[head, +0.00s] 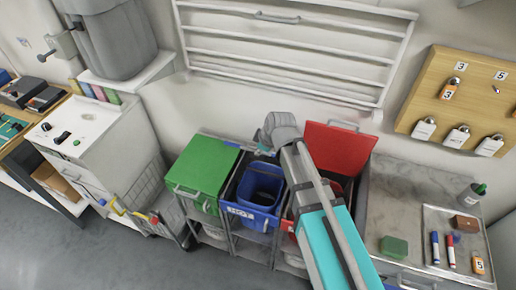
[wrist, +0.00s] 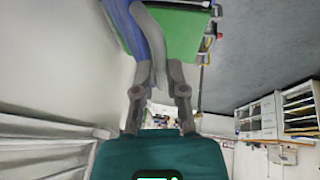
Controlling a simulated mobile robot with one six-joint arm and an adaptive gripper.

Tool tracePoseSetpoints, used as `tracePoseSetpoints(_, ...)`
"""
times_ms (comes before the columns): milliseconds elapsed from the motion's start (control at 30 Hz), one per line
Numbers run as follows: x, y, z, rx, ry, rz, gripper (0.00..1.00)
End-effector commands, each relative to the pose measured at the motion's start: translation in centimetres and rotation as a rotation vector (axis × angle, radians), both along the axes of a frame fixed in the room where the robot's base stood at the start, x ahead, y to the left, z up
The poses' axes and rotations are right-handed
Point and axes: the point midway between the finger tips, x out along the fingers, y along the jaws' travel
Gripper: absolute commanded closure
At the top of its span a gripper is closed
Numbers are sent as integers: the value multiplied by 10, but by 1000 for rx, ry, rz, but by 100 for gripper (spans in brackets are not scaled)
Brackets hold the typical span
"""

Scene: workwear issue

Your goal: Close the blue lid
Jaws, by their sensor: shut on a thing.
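The blue bin (head: 258,200) stands in the rack between the green and red bins, its top open with a dark inside showing. The blue lid (wrist: 150,38) shows in the wrist view as a narrow, steeply tilted blue strip beside the green lid. In the head view my arm mostly hides it at the back of the bin. My gripper (head: 267,148) is above the rear of the blue bin.
The green lid (head: 203,164) lies flat, closed, at the left. The red lid (head: 338,147) stands raised at the right, close to my arm. A wall rack (head: 290,50) hangs behind. A metal counter (head: 395,205) with small items lies right.

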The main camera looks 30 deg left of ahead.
Motion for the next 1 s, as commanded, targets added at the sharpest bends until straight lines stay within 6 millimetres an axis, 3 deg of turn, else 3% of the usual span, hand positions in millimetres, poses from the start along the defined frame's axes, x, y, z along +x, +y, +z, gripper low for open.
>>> tracePoseSetpoints(67, -2, 0, 1, 1, 3, 2, 100)
tracePoseSetpoints(100, -2, 0, 1, 1, 3, 2, 76)
tracePoseSetpoints(267, -2, 0, 0, 1, 2, 2, 49)
tracePoseSetpoints(733, 2, -6, 0, -2, 7, -18, 49)
tracePoseSetpoints(867, 12, -23, -2, -12, 23, -71, 49)
tracePoseSetpoints(1000, 28, -55, -6, -31, 52, -174, 49)
